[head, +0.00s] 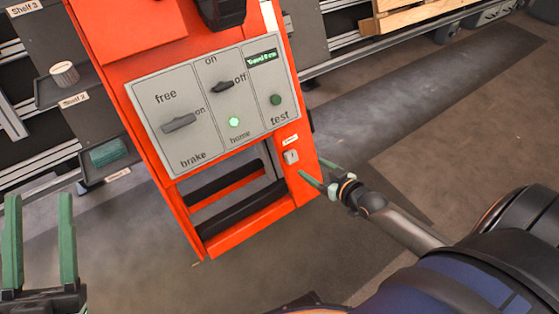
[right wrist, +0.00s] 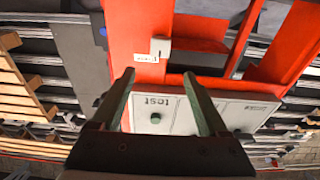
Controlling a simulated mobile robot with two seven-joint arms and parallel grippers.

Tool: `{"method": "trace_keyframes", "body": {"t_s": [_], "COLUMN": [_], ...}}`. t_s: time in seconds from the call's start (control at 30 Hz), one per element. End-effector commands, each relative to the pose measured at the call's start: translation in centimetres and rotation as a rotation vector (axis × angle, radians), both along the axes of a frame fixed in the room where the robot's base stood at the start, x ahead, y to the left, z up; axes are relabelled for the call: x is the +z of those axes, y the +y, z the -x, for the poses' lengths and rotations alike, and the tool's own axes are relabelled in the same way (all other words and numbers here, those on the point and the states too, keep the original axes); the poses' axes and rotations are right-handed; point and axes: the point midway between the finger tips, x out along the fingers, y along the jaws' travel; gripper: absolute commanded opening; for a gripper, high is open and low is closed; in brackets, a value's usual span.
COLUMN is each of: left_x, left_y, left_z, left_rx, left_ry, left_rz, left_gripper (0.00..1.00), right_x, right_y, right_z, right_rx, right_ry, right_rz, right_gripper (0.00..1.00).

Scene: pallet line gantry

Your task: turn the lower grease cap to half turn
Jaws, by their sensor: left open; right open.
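No part that I can make out as a grease cap, upper or lower, shows in either view. My left gripper (head: 40,197) is open and empty at the lower left of the head view, its two green fingers pointing up. My right gripper (head: 314,172) is open beside the lower right edge of the red machine (head: 299,203) in the head view. In the right wrist view its green fingers (right wrist: 159,74) stand apart with nothing between them, over the red frame and grey control panel (right wrist: 208,112).
The panel (head: 150,99) carries a brake handle (head: 179,123), an on/off knob (head: 223,87), a lit green home lamp (head: 234,122) and a green test button (head: 276,99). A small switch box (head: 291,156) sits below. Shelves at left hold a ribbed whitish piece (head: 64,73) and a green item (head: 108,152).

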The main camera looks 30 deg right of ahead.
Motion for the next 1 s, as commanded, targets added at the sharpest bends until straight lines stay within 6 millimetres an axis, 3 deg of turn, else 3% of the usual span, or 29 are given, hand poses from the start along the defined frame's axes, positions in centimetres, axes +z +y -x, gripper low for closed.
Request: {"method": "trace_keyframes", "body": {"t_s": [0.27,0.7,1.0], "left_x": [3.6,-0.5,-1.4], "left_y": [-0.5,-0.8,-0.9], "left_z": [3.3,3.1,3.1], "left_rx": [-0.044,-0.084,-0.096], "left_ry": [-0.211,-0.18,-0.168], "left_rz": [-0.004,0.033,0.048], "left_gripper": [0.5,0.5,0.5], "right_x": [-1.0,-4.2,-4.7], "right_y": [0.2,0.9,1.0], "right_z": [-2.1,-9.3,-11.1], "right_rx": [0.001,0.001,0.001], "right_ry": [-0.001,0.0,0.003], "right_rz": [-0.001,0.0,-0.001], "right_gripper": [0.78,0.78,0.78]}}
